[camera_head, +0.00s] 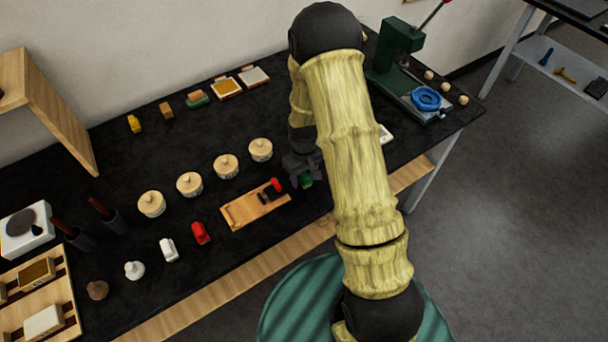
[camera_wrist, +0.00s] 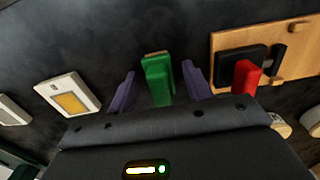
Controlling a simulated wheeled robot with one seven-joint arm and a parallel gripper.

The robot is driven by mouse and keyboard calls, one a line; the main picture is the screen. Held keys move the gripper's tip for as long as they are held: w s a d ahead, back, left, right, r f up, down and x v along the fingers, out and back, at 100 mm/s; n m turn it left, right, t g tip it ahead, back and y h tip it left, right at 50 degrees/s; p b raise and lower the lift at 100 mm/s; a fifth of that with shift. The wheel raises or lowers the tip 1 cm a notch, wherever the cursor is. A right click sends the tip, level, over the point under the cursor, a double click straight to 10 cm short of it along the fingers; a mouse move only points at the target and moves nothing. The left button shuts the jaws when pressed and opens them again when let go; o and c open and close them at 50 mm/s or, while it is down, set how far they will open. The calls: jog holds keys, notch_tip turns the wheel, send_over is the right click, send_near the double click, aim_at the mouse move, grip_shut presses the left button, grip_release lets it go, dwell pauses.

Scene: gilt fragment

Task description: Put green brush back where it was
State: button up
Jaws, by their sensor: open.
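The green brush (camera_wrist: 157,80) is on the dark tabletop, between the two spread fingers in the wrist view. A small part of the same green brush (camera_head: 306,180) shows in the head view just below my gripper (camera_head: 300,168). My gripper (camera_wrist: 159,88) is open, with one purple-grey finger on each side of the brush. Dark gaps show between the fingers and the brush. The wooden board (camera_head: 238,211) with a black block and a red-ended piece lies to the left of my gripper; in the wrist view the board (camera_wrist: 228,42) is at the right.
A red item (camera_head: 200,233) and a white item (camera_head: 168,249) stand left of the board. Several lidded round pots (camera_head: 190,184) form a row behind. A green press (camera_head: 397,45) stands at the back right. A white-framed item with a yellow panel (camera_wrist: 70,102) lies beside the brush.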

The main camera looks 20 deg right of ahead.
notch_tip(320, 180, up, 12)
jog(key=b, duration=0.2)
dwell(0.4)
jog(key=shift+r, duration=0.1)
jog(key=s+r+m+t, duration=0.1)
jog(key=s+r, duration=0.2)
jog(key=s, duration=0.4)
jog(key=s+r+m+t, duration=0.1)
jog(key=s+r+m, duration=0.1)
jog(key=s, duration=0.5)
jog(key=shift+r+m+t, duration=0.3)
jog(key=shift+r, duration=0.55)
